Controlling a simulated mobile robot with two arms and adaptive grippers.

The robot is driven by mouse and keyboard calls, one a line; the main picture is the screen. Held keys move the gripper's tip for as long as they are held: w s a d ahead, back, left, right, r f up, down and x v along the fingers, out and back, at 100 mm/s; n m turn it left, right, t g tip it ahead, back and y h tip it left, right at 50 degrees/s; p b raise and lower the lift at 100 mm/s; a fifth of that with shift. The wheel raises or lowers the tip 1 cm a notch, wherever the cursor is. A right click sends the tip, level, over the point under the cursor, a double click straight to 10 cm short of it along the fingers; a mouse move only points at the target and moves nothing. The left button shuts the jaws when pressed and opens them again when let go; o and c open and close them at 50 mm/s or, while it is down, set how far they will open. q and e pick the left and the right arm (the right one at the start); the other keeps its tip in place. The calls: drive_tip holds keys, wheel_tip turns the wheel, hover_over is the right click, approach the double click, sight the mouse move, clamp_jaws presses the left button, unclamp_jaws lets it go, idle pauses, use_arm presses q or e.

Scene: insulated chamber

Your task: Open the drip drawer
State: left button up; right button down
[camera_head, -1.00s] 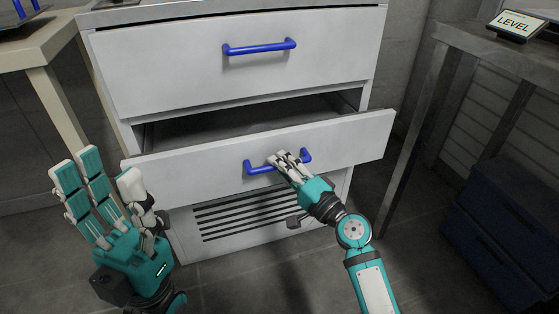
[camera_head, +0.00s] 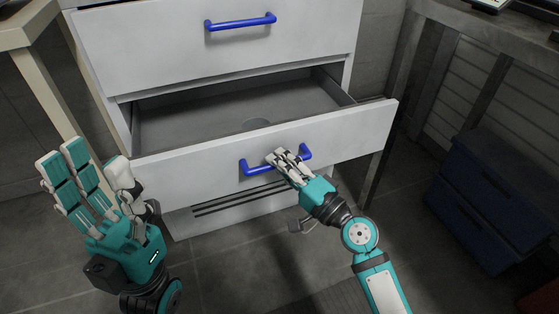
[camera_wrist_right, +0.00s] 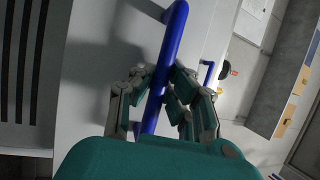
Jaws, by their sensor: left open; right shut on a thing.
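The drip drawer (camera_head: 345,135) is the lower white drawer of the cabinet, pulled partly out. Its grey interior shows, with a round mark (camera_head: 256,124) on the floor near the front. My right gripper (camera_head: 280,158) is shut on the drawer's blue handle (camera_head: 252,168). In the right wrist view, the fingers (camera_wrist_right: 160,95) close around the blue handle (camera_wrist_right: 171,50) from both sides. My left gripper (camera_head: 88,180) is open and empty, to the left of the drawer front, with its fingers pointing up.
A closed upper drawer (camera_head: 220,60) with a blue handle (camera_head: 240,21) sits above. A pale table leg (camera_head: 50,95) stands at left. A grey bench (camera_head: 455,16) and dark blue boxes (camera_head: 490,200) are at right. The floor in front is clear.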

drive_tip(key=c, duration=1.3)
unclamp_jaws()
drive_tip(key=shift+f, duration=0.15)
drive_tip(key=v, duration=1.2)
